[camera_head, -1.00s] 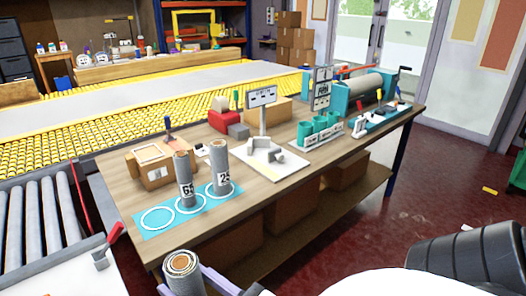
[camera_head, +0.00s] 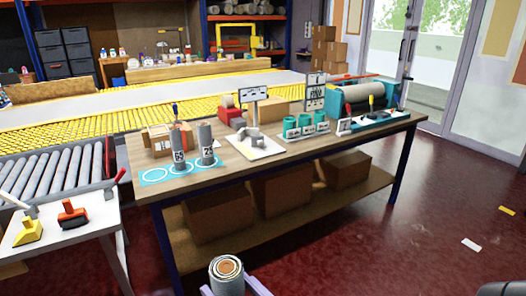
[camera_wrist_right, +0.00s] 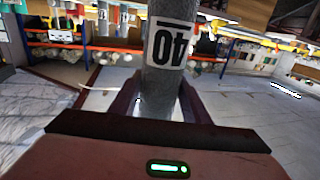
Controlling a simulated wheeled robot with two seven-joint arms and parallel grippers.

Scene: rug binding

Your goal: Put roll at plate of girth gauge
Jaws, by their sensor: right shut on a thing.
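My right gripper (camera_head: 234,287) is at the bottom of the head view, shut on a grey roll (camera_head: 227,274) with a brown core at its top end. The right wrist view shows this roll (camera_wrist_right: 160,85) between the fingers, with a label "40" that appears upside down. The roll is held in front of the workbench, apart from it. The girth gauge stands on the bench: a display (camera_head: 254,93) on a post, and a white plate (camera_head: 262,152) with a grey block on it. My left gripper is out of view.
Two labelled rolls (camera_head: 179,150) (camera_head: 206,143) stand upright on a blue mat (camera_head: 154,176) with white rings. Teal cups (camera_head: 306,125) and a teal machine (camera_head: 352,92) are to the right. A white side table (camera_head: 62,245) with tools is at left.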

